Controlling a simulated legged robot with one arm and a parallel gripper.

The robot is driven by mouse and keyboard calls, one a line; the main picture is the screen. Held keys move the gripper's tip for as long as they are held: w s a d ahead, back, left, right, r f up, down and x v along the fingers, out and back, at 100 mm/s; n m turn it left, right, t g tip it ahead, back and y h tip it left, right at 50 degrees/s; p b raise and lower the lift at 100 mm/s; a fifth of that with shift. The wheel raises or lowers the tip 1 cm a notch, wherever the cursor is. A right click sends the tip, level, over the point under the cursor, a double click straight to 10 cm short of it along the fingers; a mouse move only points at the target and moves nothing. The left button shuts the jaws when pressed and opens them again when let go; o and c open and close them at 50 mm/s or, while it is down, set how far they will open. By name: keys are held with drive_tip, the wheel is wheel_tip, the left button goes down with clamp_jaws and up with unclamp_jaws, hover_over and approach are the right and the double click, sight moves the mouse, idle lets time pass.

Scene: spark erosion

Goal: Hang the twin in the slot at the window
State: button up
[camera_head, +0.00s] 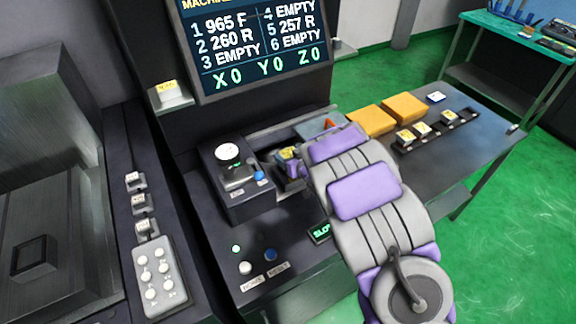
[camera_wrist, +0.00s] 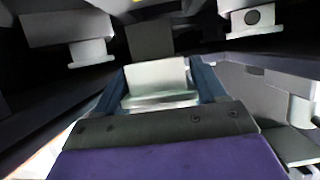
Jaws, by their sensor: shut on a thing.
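My gripper (camera_wrist: 160,88) is shut on a pale grey metal block (camera_wrist: 157,75), which I take to be the twin. Its two dark blue fingers stand at the block's sides in the wrist view. In the head view, my gripper (camera_head: 290,168) is at a dark opening beside the black gauge box, with a yellow-tagged piece (camera_head: 288,153) at its tip. A dark part stands directly above the block in the wrist view; whether they touch I cannot tell. Grey stepped holders hang at left (camera_wrist: 88,45) and right (camera_wrist: 250,17) of it. My arm hides much of the opening.
The black box (camera_head: 235,190) with a round dial stands close left of my gripper. A screen (camera_head: 255,45) lists numbered slots. Yellow boxes (camera_head: 404,106) and a rack of tagged pieces (camera_head: 448,118) lie on the right bench. A green-lit display (camera_head: 320,233) is partly hidden by my arm.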

drive_tip(key=f, duration=0.1)
drive_tip(key=a+f, duration=0.1)
drive_tip(key=a+f+b, duration=0.1)
drive_tip(key=f, duration=0.1)
drive_tip(key=shift+s, duration=0.1)
drive_tip(key=shift+c, duration=0.5)
drive_tip(key=shift+r, duration=0.1)
drive_tip(key=shift+c, duration=0.7)
drive_tip(key=shift+d, duration=0.15)
drive_tip(key=o, duration=1.3)
drive_tip(key=shift+d, duration=0.3)
drive_tip(key=shift+o, duration=1.2)
drive_tip(key=shift+a, duration=0.1)
drive_tip(key=shift+a, duration=0.1)
